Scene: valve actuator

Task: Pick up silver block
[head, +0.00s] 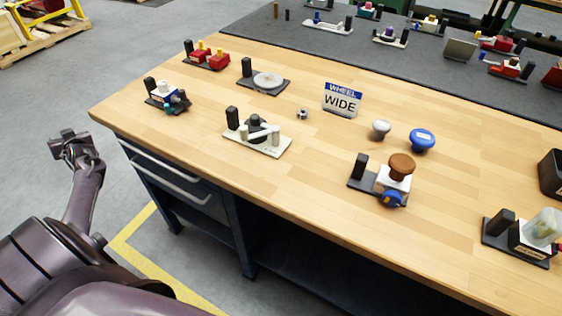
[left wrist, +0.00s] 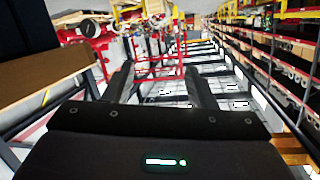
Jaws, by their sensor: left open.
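A small silver metal piece (head: 303,113) lies on the wooden workbench (head: 300,185), left of the "WHEEL WIDE" sign; it is too small to tell if it is a block or a nut. A silver-grey knob (head: 380,129) stands farther right, beside a blue knob (head: 421,140). My left gripper (head: 70,145) is off the bench's left edge, well away from both silver things. In the left wrist view my left gripper (left wrist: 160,85) has its fingers apart with nothing between them. My right gripper is not in view.
The sign (head: 341,100) stands mid-bench. A beige fixture (head: 258,138), a disc fixture (head: 267,82), a blue-white valve (head: 168,96) and a brown-knobbed valve (head: 392,180) stand around. A dark mat (head: 340,50) with more fixtures lies behind. The bench's front middle is clear.

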